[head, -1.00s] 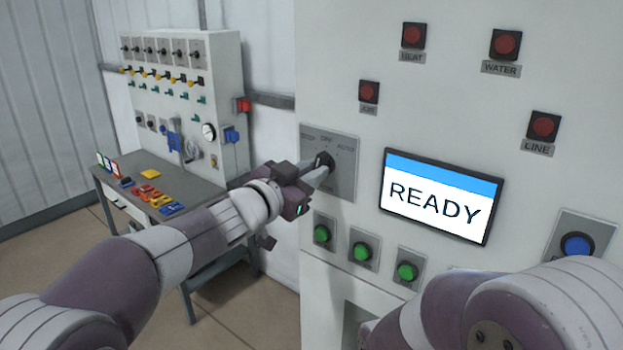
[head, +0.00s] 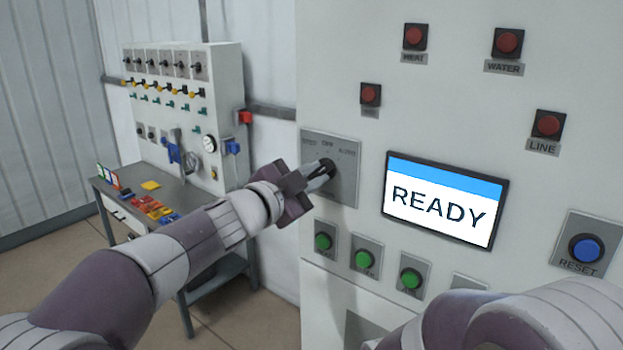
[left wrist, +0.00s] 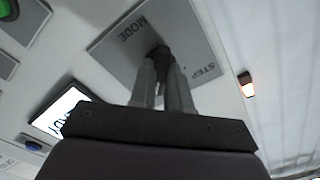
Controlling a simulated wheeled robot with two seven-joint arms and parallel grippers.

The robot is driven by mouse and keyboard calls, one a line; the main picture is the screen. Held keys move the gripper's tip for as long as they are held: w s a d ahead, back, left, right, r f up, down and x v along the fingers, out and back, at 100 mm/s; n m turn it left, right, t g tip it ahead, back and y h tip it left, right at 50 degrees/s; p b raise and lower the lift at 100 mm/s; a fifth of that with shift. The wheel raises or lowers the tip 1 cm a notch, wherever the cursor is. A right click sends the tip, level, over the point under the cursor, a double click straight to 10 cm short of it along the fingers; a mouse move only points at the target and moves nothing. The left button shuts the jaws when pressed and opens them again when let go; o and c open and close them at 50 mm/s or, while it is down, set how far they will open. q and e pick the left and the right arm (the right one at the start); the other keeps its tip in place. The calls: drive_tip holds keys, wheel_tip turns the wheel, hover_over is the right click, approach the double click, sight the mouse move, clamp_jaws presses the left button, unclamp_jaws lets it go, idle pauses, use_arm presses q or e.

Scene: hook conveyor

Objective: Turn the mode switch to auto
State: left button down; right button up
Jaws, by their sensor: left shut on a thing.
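The mode switch (head: 328,166) is a dark knob on a grey plate (head: 346,190) at the left of the white panel. The plate has labels above the knob, blurred in the head view. My left gripper (head: 324,172) is shut on the knob, its fingers pointing into the plate. In the left wrist view the two fingers (left wrist: 162,85) hold the dark knob (left wrist: 159,53), with "MODE" and "STEP" readable on the plate. The knob's exact pointing direction is hard to tell behind the fingers. My right arm shows at the lower right, its gripper out of sight.
A screen (head: 444,204) reading "READY" is right of the switch. Green buttons (head: 363,259) sit below, red lamps (head: 507,43) above, and a blue reset button (head: 584,248) at the far right. A workbench (head: 150,213) with a switch board stands at the left.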

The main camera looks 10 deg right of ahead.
idle(0.3)
use_arm(q)
drive_tip(key=c, duration=1.1)
unclamp_jaws()
drive_tip(key=shift+s, duration=0.1)
drive_tip(key=shift+s+a, duration=0.1)
drive_tip(key=shift+a, duration=0.15)
drive_tip(key=b+v, duration=0.4)
drive_tip(key=v, duration=0.8)
drive_tip(key=shift+s, duration=0.1)
drive_tip(key=shift+a, duration=0.1)
